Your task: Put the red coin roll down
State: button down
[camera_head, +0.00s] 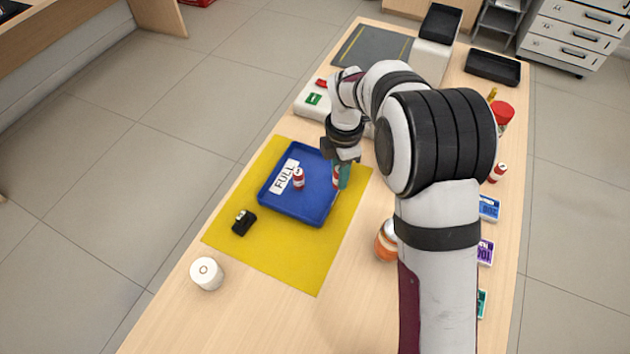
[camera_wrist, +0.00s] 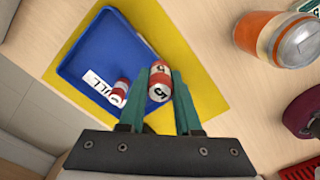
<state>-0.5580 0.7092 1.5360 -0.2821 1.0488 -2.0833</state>
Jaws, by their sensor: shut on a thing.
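My gripper (camera_wrist: 161,90) is shut on a red coin roll (camera_wrist: 159,82) with white bands, held between its green fingers. In the head view the held red coin roll (camera_head: 336,178) shows only partly beside the finger. It is at the right edge of the blue tray (camera_head: 312,215); I cannot tell whether it touches anything below. A second red and white coin roll (camera_head: 298,179) stands in the tray next to a white "FULL" label (camera_head: 284,176). The wrist view also shows this roll (camera_wrist: 120,90) and the blue tray (camera_wrist: 105,42).
The tray lies on a yellow mat (camera_head: 265,258). A black object (camera_head: 243,222) is on the mat, and a white roll (camera_head: 206,273) stands at the front left. An orange jar (camera_head: 386,243) is right of the mat. The tray's front part is empty.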

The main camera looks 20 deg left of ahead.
jog(key=a+f, duration=0.1)
jog(key=a, duration=0.1)
jog(key=a+f, duration=0.2)
jog(key=shift+s+a+f, duration=0.15)
jog(key=shift+s+a, duration=0.05)
jog(key=shift+a, duration=0.15)
notch_tip(320, 180, down, 3)
jog(key=shift+f, duration=0.3)
jog(key=shift+f, duration=0.1)
jog(key=c, duration=0.6)
grip_release()
